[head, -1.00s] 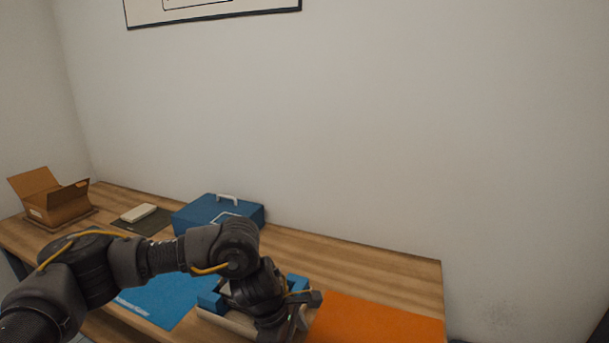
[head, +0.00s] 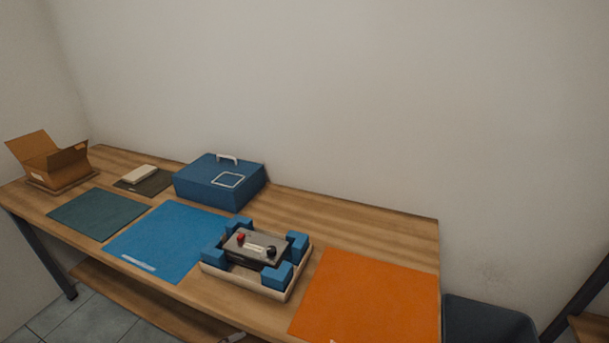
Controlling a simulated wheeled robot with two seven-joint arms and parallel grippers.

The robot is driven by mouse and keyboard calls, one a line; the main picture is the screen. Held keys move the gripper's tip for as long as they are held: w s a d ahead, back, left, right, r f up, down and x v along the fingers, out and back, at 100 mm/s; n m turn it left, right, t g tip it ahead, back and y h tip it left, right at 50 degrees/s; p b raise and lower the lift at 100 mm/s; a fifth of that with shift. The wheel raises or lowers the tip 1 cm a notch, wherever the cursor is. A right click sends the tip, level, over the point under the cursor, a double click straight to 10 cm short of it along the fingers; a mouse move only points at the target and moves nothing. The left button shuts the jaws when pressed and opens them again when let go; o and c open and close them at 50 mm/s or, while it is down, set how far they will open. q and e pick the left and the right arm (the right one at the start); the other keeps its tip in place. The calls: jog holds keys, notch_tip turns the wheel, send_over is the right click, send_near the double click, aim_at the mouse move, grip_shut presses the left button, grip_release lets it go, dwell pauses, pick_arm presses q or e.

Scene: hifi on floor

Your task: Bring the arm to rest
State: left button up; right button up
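Neither of my arms shows in the head view now, and both grippers are out of sight. A grey device (head: 254,247) with a red knob and a black knob sits between blue corner blocks in a pale tray (head: 246,284) on the wooden table. No gripper is seen touching it.
The wooden table (head: 345,230) runs along the wall. It bears an orange mat (head: 370,297), a blue mat (head: 170,238), a dark green mat (head: 99,213), a blue case (head: 205,188), a pale block (head: 139,174) and an open cardboard box (head: 52,164). A dark bin (head: 487,320) stands at the right.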

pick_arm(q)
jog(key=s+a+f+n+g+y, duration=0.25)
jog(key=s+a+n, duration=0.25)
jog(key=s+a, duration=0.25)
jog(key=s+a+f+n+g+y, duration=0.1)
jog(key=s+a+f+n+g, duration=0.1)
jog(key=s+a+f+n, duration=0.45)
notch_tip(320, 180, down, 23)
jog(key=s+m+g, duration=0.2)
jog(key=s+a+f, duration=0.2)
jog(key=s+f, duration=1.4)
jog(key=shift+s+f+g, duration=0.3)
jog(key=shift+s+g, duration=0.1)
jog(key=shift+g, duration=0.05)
